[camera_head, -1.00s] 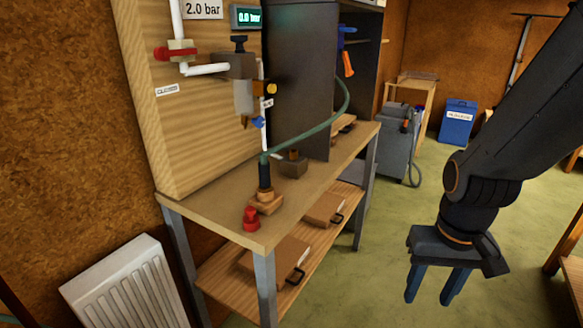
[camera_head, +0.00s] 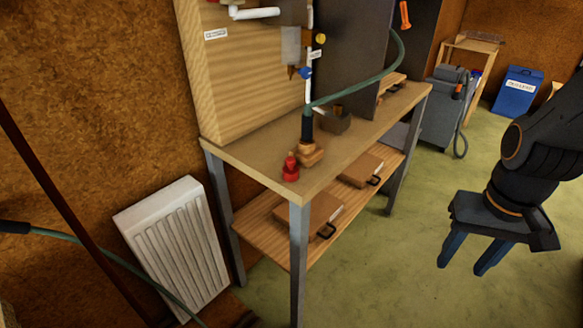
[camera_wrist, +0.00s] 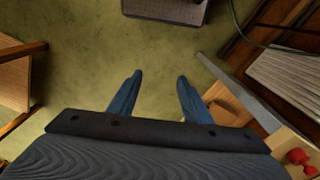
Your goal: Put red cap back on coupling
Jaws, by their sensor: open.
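The red cap (camera_head: 290,167) stands on the front left part of the workbench top (camera_head: 245,160), near the corner. Right behind it is a copper-coloured block (camera_head: 311,153) with a dark upright fitting (camera_head: 307,128), from which a green hose (camera_head: 360,88) curves up to the right. I cannot tell which part is the coupling. My gripper (camera_head: 469,267) is open and empty, pointing down over the floor, well right of the bench. In the wrist view the open fingers (camera_wrist: 155,95) show floor between them, and the red cap (camera_wrist: 302,160) is at the lower right edge.
A white radiator (camera_head: 180,240) stands left of the bench. The lower shelf (camera_head: 270,228) holds wooden boxes with black handles. A wooden board with pipes (camera_head: 250,80) rises behind the bench. A grey machine (camera_head: 442,110) and blue bin (camera_head: 517,90) stand at the back. Green floor is clear around my gripper.

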